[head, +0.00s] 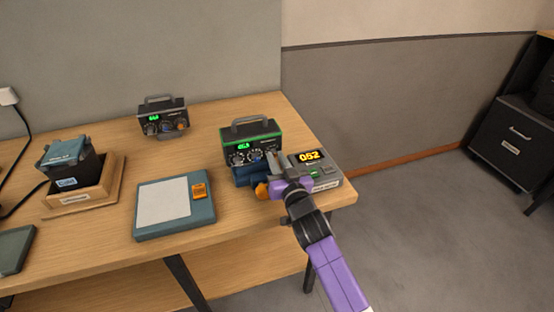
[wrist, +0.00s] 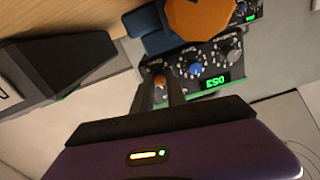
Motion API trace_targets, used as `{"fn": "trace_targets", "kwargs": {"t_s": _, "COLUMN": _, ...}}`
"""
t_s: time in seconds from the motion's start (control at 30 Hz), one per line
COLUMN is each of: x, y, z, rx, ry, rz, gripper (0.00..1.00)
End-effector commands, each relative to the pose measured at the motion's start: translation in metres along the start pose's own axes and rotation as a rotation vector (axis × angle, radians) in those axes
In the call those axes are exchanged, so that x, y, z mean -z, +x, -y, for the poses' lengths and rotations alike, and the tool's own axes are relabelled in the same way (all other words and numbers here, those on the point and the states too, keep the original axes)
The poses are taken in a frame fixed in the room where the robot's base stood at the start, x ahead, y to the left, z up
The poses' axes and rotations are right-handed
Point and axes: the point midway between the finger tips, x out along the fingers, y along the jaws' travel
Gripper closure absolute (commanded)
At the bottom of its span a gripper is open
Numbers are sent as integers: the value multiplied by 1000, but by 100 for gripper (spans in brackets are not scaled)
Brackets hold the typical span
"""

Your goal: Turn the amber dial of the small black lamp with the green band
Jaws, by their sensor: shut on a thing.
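The small black lamp with the green band (head: 250,140) stands near the table's right end, with a handle on top and a lit green display. In the wrist view the lamp's panel (wrist: 222,58) appears upside down, with green digits that look like 053. Its amber dial (wrist: 160,82) is at the end of a row of knobs, between my gripper's two fingertips. My gripper (head: 275,163) is shut on this dial at the lamp's front. In the head view my gripper hides the dial.
A grey console (head: 322,177) with amber digits 052 stands right of my gripper. A blue stand with an orange round part (head: 262,191) is close below it. A second black lamp (head: 163,118) stands behind left. A blue pad (head: 148,231) lies front left.

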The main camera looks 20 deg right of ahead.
Motion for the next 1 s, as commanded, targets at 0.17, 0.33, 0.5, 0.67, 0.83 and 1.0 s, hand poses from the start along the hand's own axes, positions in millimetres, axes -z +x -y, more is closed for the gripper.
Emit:
{"fn": "trace_targets", "kwargs": {"t_s": 0.17, "x": 0, "y": 0, "z": 0, "rx": 0, "ry": -169, "rz": 0, "gripper": 100}}
{"fn": "trace_targets", "kwargs": {"t_s": 0.33, "x": 0, "y": 0, "z": 0, "rx": 0, "ry": -322, "rz": 1, "gripper": 100}}
{"fn": "trace_targets", "kwargs": {"t_s": 0.5, "x": 0, "y": 0, "z": 0, "rx": 0, "ry": -452, "rz": 1, "gripper": 100}}
{"fn": "trace_targets", "kwargs": {"t_s": 0.67, "x": 0, "y": 0, "z": 0, "rx": 1, "ry": -544, "rz": 1, "gripper": 100}}
{"fn": "trace_targets", "kwargs": {"t_s": 0.83, "x": 0, "y": 0, "z": 0, "rx": 1, "ry": -611, "rz": 1, "gripper": 100}}
{"fn": "trace_targets", "kwargs": {"t_s": 1.0, "x": 0, "y": 0, "z": 0, "rx": 1, "ry": -643, "rz": 1, "gripper": 100}}
